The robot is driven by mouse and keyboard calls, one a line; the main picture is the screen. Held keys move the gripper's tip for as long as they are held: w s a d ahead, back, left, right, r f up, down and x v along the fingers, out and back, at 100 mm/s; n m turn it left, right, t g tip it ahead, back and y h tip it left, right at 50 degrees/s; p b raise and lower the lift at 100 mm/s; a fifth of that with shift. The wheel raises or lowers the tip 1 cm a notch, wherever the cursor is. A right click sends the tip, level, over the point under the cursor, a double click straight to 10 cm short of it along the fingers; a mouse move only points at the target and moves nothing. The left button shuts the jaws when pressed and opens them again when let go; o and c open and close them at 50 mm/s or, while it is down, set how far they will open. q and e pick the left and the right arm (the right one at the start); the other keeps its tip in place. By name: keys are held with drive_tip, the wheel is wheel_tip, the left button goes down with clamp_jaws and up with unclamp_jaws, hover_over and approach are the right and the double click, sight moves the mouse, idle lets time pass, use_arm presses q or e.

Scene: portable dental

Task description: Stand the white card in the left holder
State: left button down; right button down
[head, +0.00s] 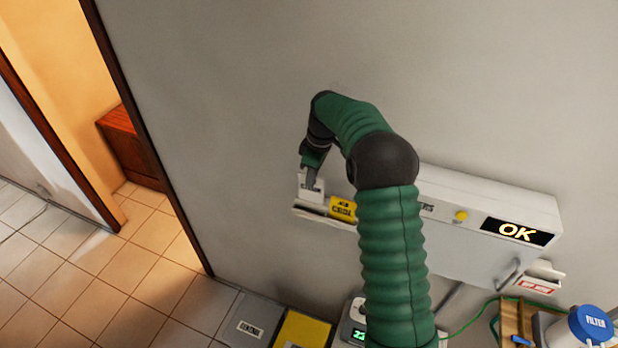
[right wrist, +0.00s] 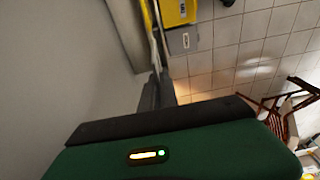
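The white card (head: 317,193), with a dark printed label, is upright at the left end of the white wall unit. My right gripper (head: 311,178) reaches down to its upper part, with dark fingers close together on it. In the right wrist view the fingers (right wrist: 158,90) are nearly together, with a thin pale edge at their tips. The left holder (head: 303,207) is a pale ledge under the card. I cannot tell whether the card's lower edge rests in it. A yellow labelled card (head: 342,208) is just to the right. My left gripper is out of view.
Below are a yellow-topped box (head: 303,329) and a grey box (head: 250,327). A blue-capped filter (head: 591,322) is at lower right.

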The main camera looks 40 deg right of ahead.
sight(309, 201)
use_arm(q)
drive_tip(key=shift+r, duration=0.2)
use_arm(e)
drive_tip(key=shift+d+r, duration=0.1)
drive_tip(key=shift+a+f, duration=0.2)
drive_tip(key=shift+a, duration=0.05)
drive_tip(key=shift+d+f+b, duration=0.2)
drive_tip(key=shift+f+b, duration=0.8)
drive_tip(key=shift+f, duration=0.95)
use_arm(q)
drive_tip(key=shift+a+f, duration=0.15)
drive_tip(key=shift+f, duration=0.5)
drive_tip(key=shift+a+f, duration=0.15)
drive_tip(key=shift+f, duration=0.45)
use_arm(e)
drive_tip(key=shift+a, duration=0.1)
use_arm(q)
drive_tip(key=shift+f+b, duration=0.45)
drive_tip(key=shift+b, duration=0.15)
use_arm(e)
drive_tip(key=shift+f, duration=0.8)
